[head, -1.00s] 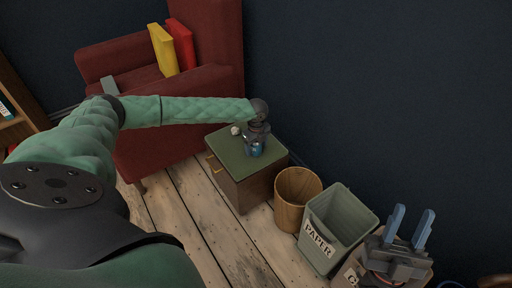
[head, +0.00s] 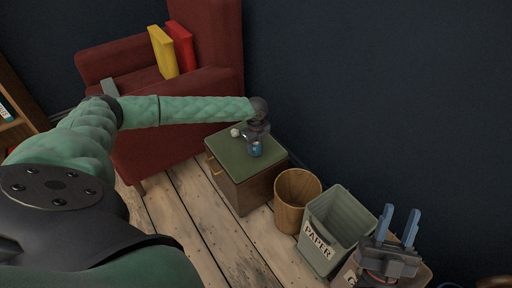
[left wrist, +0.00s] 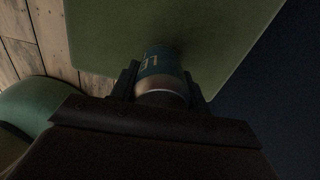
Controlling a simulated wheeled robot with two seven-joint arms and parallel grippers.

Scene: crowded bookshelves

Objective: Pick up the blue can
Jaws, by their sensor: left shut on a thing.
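The blue can (head: 256,149) is at the green-topped cabinet (head: 229,146) in the head view. In the left wrist view the can (left wrist: 160,72) has a silver end and light lettering, and it sits between the two dark fingers. My left gripper (head: 256,140) is shut on the can from above; the wrist view shows its fingers (left wrist: 162,88) on both sides. I cannot tell whether the can touches the cabinet top. My right gripper (head: 400,226) is at the lower right of the head view, its two blue-grey fingers apart with nothing between them.
A small white ball-like thing (head: 235,132) lies on the cabinet, left of the can. A wooden bin (head: 296,201) and a grey PAPER bin (head: 322,245) stand to the right. A red armchair (head: 213,95) with yellow (head: 162,52) and red books (head: 181,47) stands behind. A dark wall (head: 380,90) rises at right.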

